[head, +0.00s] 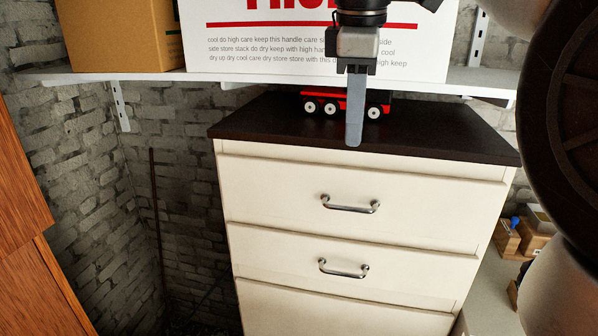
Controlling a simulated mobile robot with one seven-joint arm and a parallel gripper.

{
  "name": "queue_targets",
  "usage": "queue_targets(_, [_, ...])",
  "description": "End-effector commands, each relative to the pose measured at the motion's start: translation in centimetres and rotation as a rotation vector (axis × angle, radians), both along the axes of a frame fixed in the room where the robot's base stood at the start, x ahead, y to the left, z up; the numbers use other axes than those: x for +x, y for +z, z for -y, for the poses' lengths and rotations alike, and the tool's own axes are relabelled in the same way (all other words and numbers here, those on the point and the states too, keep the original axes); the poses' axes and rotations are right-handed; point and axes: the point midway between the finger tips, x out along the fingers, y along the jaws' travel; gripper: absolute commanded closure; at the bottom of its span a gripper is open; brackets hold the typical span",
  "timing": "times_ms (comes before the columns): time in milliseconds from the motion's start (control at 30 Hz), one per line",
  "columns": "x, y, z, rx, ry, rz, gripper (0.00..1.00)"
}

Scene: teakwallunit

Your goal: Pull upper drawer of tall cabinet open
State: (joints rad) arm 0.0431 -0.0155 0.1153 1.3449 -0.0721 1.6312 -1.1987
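The tall cabinet (370,223) is cream with a dark brown top (270,128). Its upper drawer (270,191) is shut and has a curved metal bar handle (350,208). A second drawer (280,254) below it has a similar handle (343,273) and also looks shut. My gripper (354,140) hangs pointing down in front of the cabinet's top, above the upper handle and apart from it. I see only one grey finger edge-on, so its opening does not show. Nothing shows in its grasp.
A red toy vehicle (322,104) with white wheels stands on the cabinet top. A white shelf (150,76) above carries a cardboard box (125,35) and a white printed box (270,45). An orange-brown wooden unit (25,200) stands at left. Small items (520,238) lie at right.

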Motion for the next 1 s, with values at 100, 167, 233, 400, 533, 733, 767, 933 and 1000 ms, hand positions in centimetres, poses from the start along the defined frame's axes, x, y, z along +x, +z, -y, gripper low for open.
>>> queue_targets(100, [0.3, -2.6, 0.2, 0.0, -0.002, -0.003, 0.84])
queue_targets(167, [0.6, -3.9, 0.2, 0.0, -0.002, -0.003, 0.84])
queue_targets(233, [0.9, -5.5, 0.3, 0.0, -0.002, -0.004, 0.84])
queue_targets(400, [1.6, -9.1, 0.6, 0.001, -0.003, -0.003, 0.84])
queue_targets(533, [2.1, -11.7, 0.7, 0.0, -0.004, -0.002, 0.84])
queue_targets(733, [2.7, -14.4, 0.9, 0.001, -0.004, -0.001, 0.84])
queue_targets(767, [2.7, -14.7, 0.9, 0.001, -0.004, 0.0, 0.84])
queue_targets(933, [2.9, -15.5, 0.9, 0.001, -0.004, 0.001, 0.84])
queue_targets(1000, [2.9, -15.5, 1.0, 0.001, -0.004, 0.002, 0.84])
